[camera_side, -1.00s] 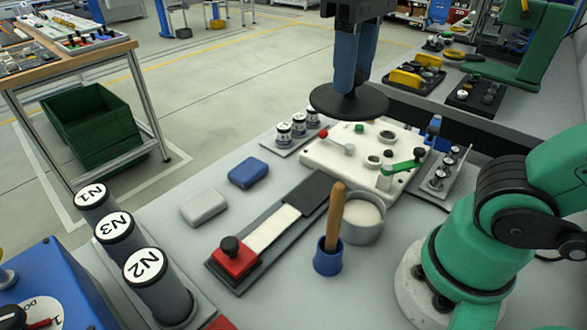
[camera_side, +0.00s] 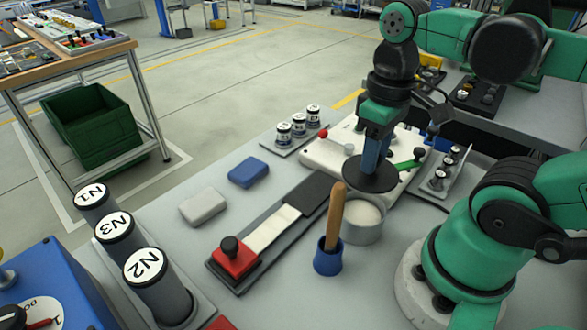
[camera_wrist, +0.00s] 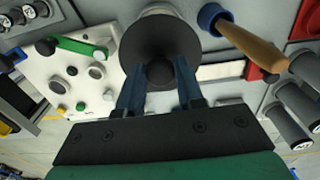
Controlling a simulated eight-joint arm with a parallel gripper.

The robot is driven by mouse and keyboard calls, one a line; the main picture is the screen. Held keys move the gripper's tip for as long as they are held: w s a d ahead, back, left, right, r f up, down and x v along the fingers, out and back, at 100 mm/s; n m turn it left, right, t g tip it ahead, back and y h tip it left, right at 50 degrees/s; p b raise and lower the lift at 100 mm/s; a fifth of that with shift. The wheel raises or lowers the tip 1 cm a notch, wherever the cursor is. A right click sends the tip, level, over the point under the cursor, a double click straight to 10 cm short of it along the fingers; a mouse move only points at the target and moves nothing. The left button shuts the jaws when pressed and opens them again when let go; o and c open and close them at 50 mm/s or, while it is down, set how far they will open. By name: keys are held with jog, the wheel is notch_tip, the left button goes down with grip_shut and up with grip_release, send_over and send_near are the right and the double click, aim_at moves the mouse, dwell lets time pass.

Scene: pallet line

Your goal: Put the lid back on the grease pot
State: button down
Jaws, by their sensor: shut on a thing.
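The lid is a dark round disc (camera_side: 370,175) held level by my gripper (camera_side: 376,152), which is shut on its knob. In the wrist view the lid (camera_wrist: 158,42) hangs below my gripper (camera_wrist: 160,78), with the blue fingers on either side of the dark knob. The grease pot (camera_side: 362,230) is a grey round pot with pale grease inside, open at the top, standing on the bench. The lid is above the pot and a little behind it in the side view, apart from it. In the wrist view the lid covers most of the pot (camera_wrist: 158,10).
A blue holder (camera_side: 328,260) with an upright wooden handle (camera_side: 336,215) stands just left of the pot. A white fixture plate (camera_side: 318,152) with knobs lies behind it. A dark rail with a red block (camera_side: 235,262) lies to the left. Blue (camera_side: 248,172) and grey (camera_side: 203,207) pads lie farther left.

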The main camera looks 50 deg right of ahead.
jog(key=shift+f, duration=3.15)
jog(key=shift+f, duration=0.15)
grip_release()
jog(key=shift+r, duration=3.5)
